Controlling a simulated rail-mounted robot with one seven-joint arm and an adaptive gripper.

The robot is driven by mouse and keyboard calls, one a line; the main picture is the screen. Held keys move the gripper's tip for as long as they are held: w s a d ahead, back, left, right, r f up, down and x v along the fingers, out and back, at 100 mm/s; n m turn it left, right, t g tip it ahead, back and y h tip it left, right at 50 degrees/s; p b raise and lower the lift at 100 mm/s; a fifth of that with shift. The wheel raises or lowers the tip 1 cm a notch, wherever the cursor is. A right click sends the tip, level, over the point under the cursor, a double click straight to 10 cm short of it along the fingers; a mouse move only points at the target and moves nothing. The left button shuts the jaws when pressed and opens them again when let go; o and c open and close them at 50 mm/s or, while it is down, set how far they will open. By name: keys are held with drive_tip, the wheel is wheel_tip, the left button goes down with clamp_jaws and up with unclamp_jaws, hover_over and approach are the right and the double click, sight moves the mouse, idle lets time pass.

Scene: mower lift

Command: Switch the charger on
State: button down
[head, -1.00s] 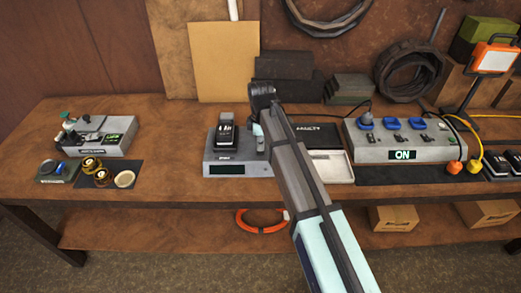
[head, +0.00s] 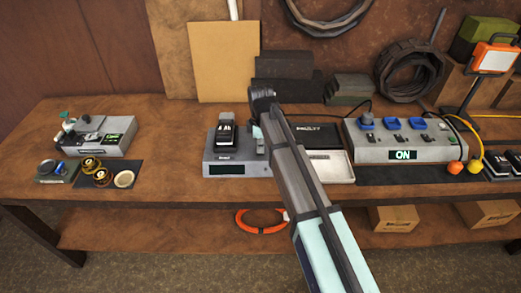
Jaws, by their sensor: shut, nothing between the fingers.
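The charger (head: 222,169) is a grey box on the bench, left of the middle, with a dark, unlit-looking display strip on its front. A black battery pack (head: 227,137) stands upright on its top. My gripper (head: 262,98) is the dark end of my arm, above the back right part of the charger, and is shut and empty. My arm covers the area just right of the charger. A small grey part (head: 261,146) shows at the charger's right side; I cannot tell whether it is a switch or whether anything touches it.
A power strip (head: 350,143) with a lit ON display and blue sockets stands at the right. A grey tester (head: 93,152) and small parts on a dark mat (head: 129,170) are at the left. Bench space left of the charger is clear.

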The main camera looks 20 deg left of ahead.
drive_tip(key=shift+f, duration=0.2)
drive_tip(key=shift+r, duration=0.15)
drive_tip(key=shift+r+p, duration=2.15)
drive_tip(key=shift+r, duration=1.3)
